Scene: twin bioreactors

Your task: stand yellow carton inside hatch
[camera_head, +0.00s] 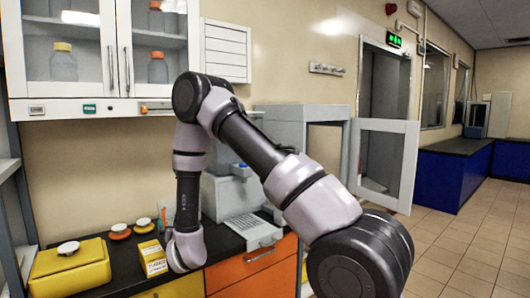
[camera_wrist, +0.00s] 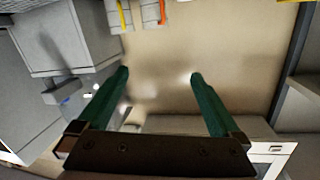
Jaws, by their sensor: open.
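The small yellow carton (camera_head: 152,258) stands on the dark counter in the head view, close beside the lower end of my arm. I cannot make it out in the wrist view. A grey cabinet (camera_head: 285,117) with its glazed door (camera_head: 385,165) swung open stands to the right; this may be the hatch, but its inside is mostly hidden. In the wrist view my gripper (camera_wrist: 159,74) is open, its two green fingers wide apart with nothing between them, facing a beige wall. In the head view my gripper's fingers are hidden behind my arm.
A larger yellow case (camera_head: 70,268) stands left on the counter, near orange round-topped items (camera_head: 120,231). A grey machine (camera_head: 222,190) stands behind my arm; grey equipment (camera_wrist: 70,45) also shows left in the wrist view. A wall cupboard (camera_head: 110,55) hangs above. The floor at right is clear.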

